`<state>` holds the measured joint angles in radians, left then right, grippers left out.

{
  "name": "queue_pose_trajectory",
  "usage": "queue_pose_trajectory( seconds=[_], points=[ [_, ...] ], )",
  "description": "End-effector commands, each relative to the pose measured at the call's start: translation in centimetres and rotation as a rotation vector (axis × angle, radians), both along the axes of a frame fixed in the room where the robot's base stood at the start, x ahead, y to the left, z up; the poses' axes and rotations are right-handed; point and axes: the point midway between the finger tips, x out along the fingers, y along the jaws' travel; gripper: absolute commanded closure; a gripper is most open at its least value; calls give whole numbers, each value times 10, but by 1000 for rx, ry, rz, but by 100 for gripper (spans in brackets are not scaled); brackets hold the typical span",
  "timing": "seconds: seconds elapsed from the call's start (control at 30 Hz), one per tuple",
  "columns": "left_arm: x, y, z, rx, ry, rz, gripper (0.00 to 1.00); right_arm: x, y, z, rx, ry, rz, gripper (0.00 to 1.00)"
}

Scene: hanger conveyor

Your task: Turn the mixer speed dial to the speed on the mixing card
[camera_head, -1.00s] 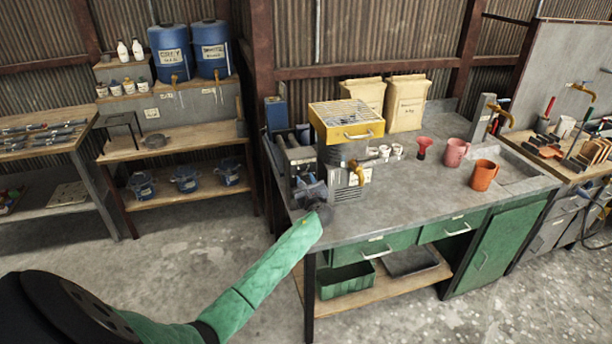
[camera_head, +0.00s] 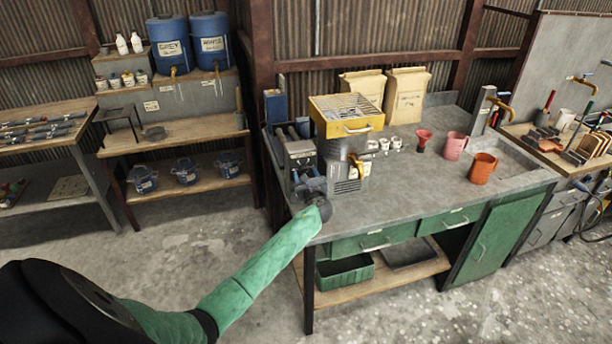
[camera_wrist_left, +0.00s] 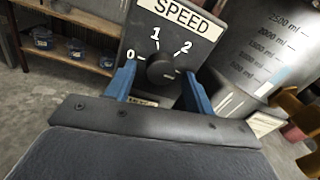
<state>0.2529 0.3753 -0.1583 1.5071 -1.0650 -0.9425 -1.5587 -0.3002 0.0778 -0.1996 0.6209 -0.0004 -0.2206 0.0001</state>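The black speed dial (camera_wrist_left: 163,69) sits on a dark panel marked SPEED (camera_wrist_left: 182,20) with 0, 1 and 2 around it. I cannot clearly read its pointer. My left gripper (camera_wrist_left: 160,84) is open, with one blue finger on each side of the dial; I cannot tell whether either touches it. In the head view my left gripper (camera_head: 309,190) is at the mixer control box (camera_head: 301,154), at the bench's left end, and hides the dial. I cannot make out which label is the mixing card. My right gripper is out of view.
A yellow tray (camera_head: 347,117) tops the mixer equipment. The bench front (camera_head: 400,200) is clear.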

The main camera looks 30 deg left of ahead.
Motion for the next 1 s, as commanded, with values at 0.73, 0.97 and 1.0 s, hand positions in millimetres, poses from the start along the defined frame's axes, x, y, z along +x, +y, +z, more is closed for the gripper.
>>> queue_pose_trajectory(
  seconds=[0.73, 0.97, 1.0],
  points=[
    [-45, -48, -3, 0, -1, -2, 46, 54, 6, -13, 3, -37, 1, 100],
    [-53, -56, 0, 0, 0, 0, 46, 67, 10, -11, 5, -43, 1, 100],
    [-53, -57, 0, 0, 0, 0, 46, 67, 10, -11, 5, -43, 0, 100]
  ],
)
